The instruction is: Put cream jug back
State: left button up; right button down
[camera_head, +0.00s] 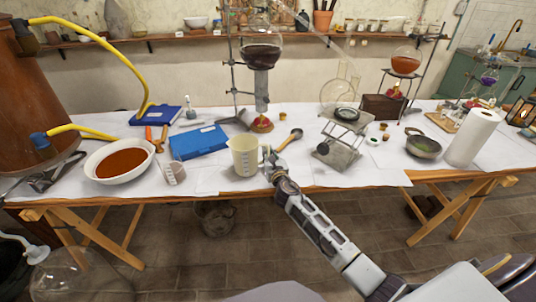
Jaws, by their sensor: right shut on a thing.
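The cream jug (243,157) stands upright at the front edge of the white-covered table, with measuring marks on its side and its handle to the right. My right gripper (269,161) is at the handle side of the jug and is shut on it. The fingers are small in the picture and partly hidden against the handle. Whether the jug's base touches the table cannot be told. My left gripper is not in view.
A blue case (198,142) and a small beaker (175,173) are left of the jug. A white bowl of orange-brown matter (119,160) is farther left. A spoon (290,138) and a lab jack (337,150) are to the right. A burner and flask stand (262,123) are behind.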

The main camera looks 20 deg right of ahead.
jog(key=c, duration=1.8)
grip_release()
jog(key=shift+c, duration=0.2)
jog(key=o, duration=0.3)
jog(key=shift+o, duration=0.2)
jog(key=shift+s, duration=0.1)
jog(key=shift+s+a, duration=0.15)
jog(key=shift+s, duration=1.8)
jog(key=shift+s+a, duration=0.2)
jog(key=shift+s, duration=1.75)
jog(key=shift+s+a, duration=0.15)
jog(key=shift+s, duration=1.8)
